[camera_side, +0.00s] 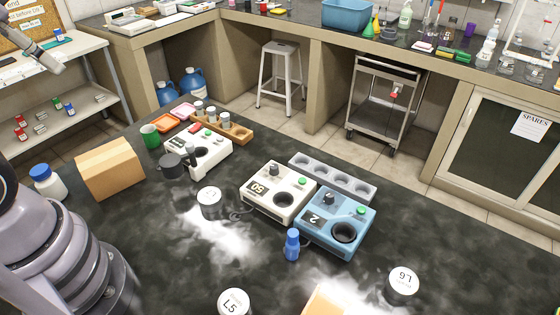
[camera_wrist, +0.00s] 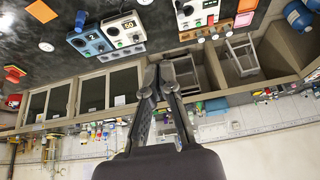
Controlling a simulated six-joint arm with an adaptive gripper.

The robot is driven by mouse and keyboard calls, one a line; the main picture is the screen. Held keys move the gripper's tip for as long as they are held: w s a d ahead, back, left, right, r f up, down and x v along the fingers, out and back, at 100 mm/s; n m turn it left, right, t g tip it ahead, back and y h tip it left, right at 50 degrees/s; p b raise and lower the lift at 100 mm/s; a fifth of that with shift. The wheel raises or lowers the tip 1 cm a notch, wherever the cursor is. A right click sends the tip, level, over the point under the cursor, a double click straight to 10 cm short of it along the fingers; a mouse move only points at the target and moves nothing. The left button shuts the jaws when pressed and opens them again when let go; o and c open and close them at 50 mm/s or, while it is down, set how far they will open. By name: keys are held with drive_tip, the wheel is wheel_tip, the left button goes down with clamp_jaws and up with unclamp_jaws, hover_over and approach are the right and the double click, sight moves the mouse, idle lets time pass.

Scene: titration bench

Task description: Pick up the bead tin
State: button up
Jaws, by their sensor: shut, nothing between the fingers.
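I cannot tell which is the bead tin. In the wrist view, a white lid (camera_wrist: 46,47) shows at the upper left. My gripper (camera_wrist: 158,78) shows in the wrist view, shut and empty, well away from the tins.
The cream device (camera_side: 279,197) and the blue device (camera_side: 335,222) stand mid-bench, with a blue bottle (camera_side: 292,245) in front. A grey holed rack (camera_side: 331,177) is behind.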

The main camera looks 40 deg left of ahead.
drive_tip(key=o, duration=1.7)
drive_tip(key=w+d+f+m+g, duration=0.1)
drive_tip(key=w+d+f, duration=0.1)
drive_tip(key=w+d, duration=0.15)
drive_tip(key=m+g, duration=0.5)
hover_over(233, 303)
wheel_tip(233, 303, down, 33)
drive_tip(key=shift+s+r, duration=0.1)
drive_tip(key=shift+r, duration=0.05)
drive_tip(key=shift+f, duration=3.1)
